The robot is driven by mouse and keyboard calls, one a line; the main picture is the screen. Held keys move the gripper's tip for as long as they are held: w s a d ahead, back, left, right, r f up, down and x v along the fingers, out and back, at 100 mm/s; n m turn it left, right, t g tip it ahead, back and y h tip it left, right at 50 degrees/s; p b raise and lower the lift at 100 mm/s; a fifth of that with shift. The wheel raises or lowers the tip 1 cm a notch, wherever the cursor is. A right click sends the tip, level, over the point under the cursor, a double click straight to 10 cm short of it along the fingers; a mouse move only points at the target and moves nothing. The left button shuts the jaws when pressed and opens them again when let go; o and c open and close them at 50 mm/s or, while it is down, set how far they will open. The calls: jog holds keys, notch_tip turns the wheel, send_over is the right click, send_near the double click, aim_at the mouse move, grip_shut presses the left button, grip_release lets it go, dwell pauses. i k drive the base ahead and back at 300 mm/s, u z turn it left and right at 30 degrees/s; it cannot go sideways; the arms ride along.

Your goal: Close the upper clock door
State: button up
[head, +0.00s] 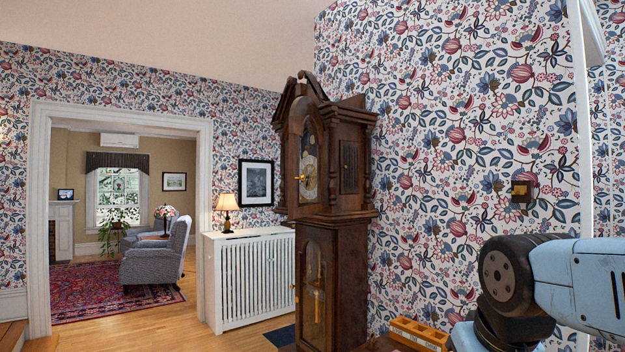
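A tall dark wooden longcase clock (344,215) stands against the papered wall, seen at an angle in the head view. Its upper part has a carved pediment and an arched glazed front with the dial (308,170) behind it. A small brass knob (299,178) shows at the left of the dial. A narrow dark upright piece is at the hood's left edge; I cannot tell whether it is a column or the upper door's edge, or how far the door stands open. The lower glazed door (313,290) is below. My gripper is not in view; only a blue and black arm link shows at lower right.
A white slatted radiator cover (248,280) with a lit lamp (227,207) stands left of the clock. An orange tray (419,334) sits low at right. A doorway (37,220) opens to a sitting room with an armchair (155,262).

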aim_at(303, 108)
jog(key=z, duration=0.05)
jog(key=i, duration=1)
jog(key=u, duration=0.1)
